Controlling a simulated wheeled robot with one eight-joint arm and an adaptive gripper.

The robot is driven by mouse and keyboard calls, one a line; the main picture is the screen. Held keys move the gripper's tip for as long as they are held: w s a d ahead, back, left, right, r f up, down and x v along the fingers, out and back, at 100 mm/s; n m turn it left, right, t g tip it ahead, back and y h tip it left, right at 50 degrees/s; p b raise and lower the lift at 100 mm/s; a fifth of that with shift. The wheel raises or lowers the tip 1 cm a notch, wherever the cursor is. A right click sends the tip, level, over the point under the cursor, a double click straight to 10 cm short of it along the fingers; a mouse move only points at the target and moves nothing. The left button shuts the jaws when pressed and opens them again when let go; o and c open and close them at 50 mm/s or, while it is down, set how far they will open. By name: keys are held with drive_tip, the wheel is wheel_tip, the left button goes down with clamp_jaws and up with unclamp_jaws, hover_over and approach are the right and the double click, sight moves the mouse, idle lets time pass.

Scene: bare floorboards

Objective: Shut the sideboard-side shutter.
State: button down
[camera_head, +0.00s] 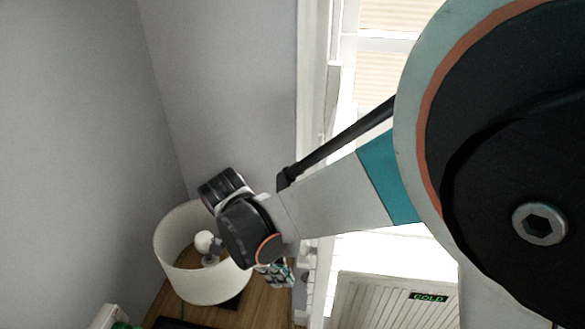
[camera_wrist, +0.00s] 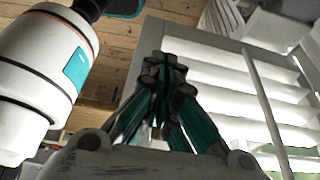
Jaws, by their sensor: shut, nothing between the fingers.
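The white louvred shutter (camera_wrist: 222,78) fills the right side of the wrist view, with broad slats and a thin tilt rod (camera_wrist: 265,105). In the head view a narrow white slatted edge (camera_head: 311,272) beside the window looks like this shutter seen nearly edge-on, standing out from the window. My gripper (camera_wrist: 165,66) is shut and empty, its fingertips next to the shutter's frame edge; I cannot tell whether they touch. In the head view my gripper (camera_head: 275,273) shows small, just left of the slatted edge and partly hidden by my wrist.
The bright window (camera_head: 385,60) is behind my arm. A white radiator (camera_head: 385,300) with a COLD display is below it. Grey walls (camera_head: 220,80) close the left.

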drive_tip(key=d, duration=0.1)
drive_tip(key=d+p, duration=0.1)
drive_tip(key=d, duration=0.2)
drive_tip(key=shift+s+f, duration=0.15)
drive_tip(key=shift+s, duration=0.1)
drive_tip(key=shift+d, duration=0.1)
